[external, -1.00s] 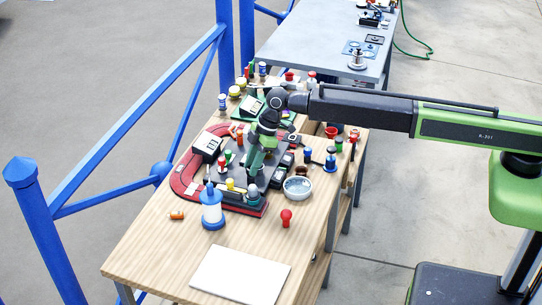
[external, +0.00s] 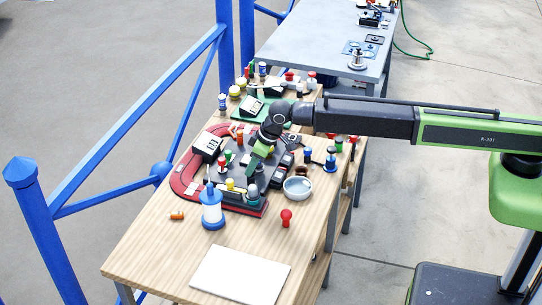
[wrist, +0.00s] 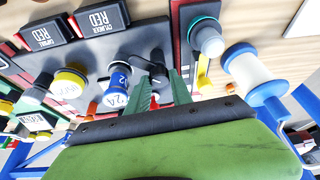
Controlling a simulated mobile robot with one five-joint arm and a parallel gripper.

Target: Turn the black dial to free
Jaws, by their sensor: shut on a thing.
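My gripper (external: 252,170) is low over the dark panel (external: 236,197) on the wooden table, tilted with its tips toward the lower left. In the wrist view its two green fingers (wrist: 164,78) are shut on a small dark part, which appears to be the black dial (wrist: 157,61), above the dark panel. The fingers hide most of the dial, so its setting and any "free" mark cannot be read. In the external view the gripper and arm hide the dial.
Blue-and-white (wrist: 117,92) and yellow (wrist: 70,82) knobs crowd the fingers. A white sheet (external: 240,274) lies at the front; bare wood surrounds it.

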